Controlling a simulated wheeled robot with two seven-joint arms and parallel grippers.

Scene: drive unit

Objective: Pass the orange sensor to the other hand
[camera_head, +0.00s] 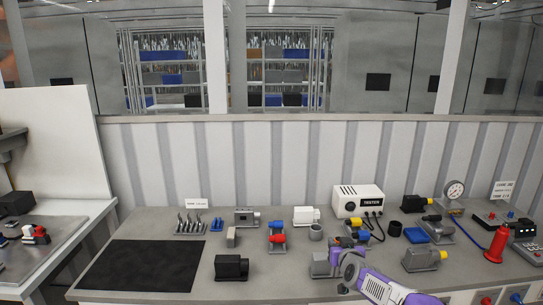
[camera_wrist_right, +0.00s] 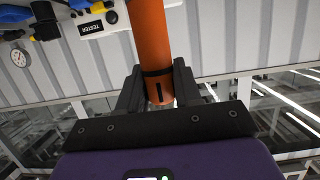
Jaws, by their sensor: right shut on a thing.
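The orange sensor (camera_wrist_right: 152,40) is a smooth orange cylinder with a dark band near its lower end. In the right wrist view it stands lengthwise between the dark fingers of my right gripper (camera_wrist_right: 158,88), which are shut on it near that end. Its far end runs out of the top of the picture. In the head view my right gripper (camera_head: 352,270) is over the bench's front edge, right of the middle; I cannot clearly make out the sensor there. My left gripper is in neither view.
The grey bench carries a black mat (camera_head: 145,266), a black motor (camera_head: 231,267), a white tester box (camera_head: 358,201), a gauge (camera_head: 455,190) and a red bottle-like thing (camera_head: 497,244). Several small parts crowd the bench behind my right gripper.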

